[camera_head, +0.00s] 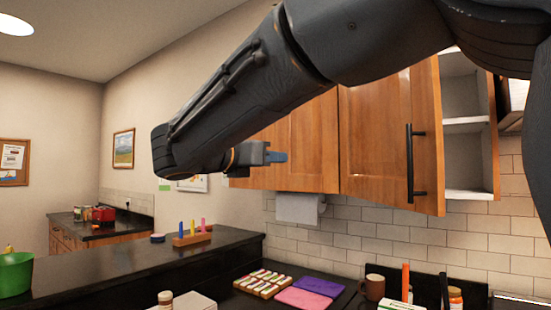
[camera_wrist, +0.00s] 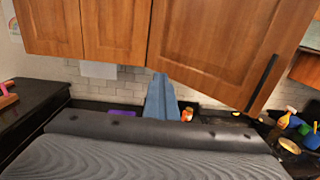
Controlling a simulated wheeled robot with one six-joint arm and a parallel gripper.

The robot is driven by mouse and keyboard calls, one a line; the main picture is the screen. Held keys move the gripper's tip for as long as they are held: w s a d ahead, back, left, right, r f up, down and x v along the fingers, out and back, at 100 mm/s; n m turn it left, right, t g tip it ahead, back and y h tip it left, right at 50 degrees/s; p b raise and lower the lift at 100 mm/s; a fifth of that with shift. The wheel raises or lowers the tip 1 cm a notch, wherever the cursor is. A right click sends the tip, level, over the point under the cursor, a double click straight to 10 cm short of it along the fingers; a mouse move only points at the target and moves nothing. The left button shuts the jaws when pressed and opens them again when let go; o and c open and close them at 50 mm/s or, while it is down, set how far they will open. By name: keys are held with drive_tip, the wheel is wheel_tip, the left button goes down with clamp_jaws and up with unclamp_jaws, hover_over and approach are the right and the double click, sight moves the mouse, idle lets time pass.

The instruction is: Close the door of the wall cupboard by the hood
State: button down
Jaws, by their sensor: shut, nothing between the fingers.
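The wooden wall cupboard door (camera_head: 375,135) stands partly open, its free right edge swung out toward me. A black vertical bar handle (camera_head: 411,160) sits near that edge. Right of the door, the white shelved interior (camera_head: 465,135) of the cupboard shows. In the wrist view the door (camera_wrist: 222,45) fills the upper right, with its handle (camera_wrist: 262,83) slanting at the right. My gripper (camera_head: 280,157) is shut and empty, left of the open door in the head view. In the wrist view its blue-grey fingers (camera_wrist: 162,85) point toward the door's lower left, apart from the handle. Contact with the door cannot be told.
A neighbouring closed cupboard door (camera_head: 315,145) is at the left, above a paper towel roll (camera_head: 298,208). Part of the hood (camera_head: 514,100) shows at the right. Below, the dark counter holds a mug (camera_head: 373,287), a purple cloth (camera_head: 318,286) and jars. Open air lies left of the cupboards.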

idle(0.6)
drive_tip(key=c, duration=1.9)
unclamp_jaws()
drive_tip(key=shift+o, duration=0.2)
drive_tip(key=shift+a, duration=0.1)
drive_tip(key=b+v, duration=0.2)
drive_tip(key=v, duration=0.5)
drive_tip(key=shift+s+a, duration=0.2)
drive_tip(key=shift+s, duration=0.05)
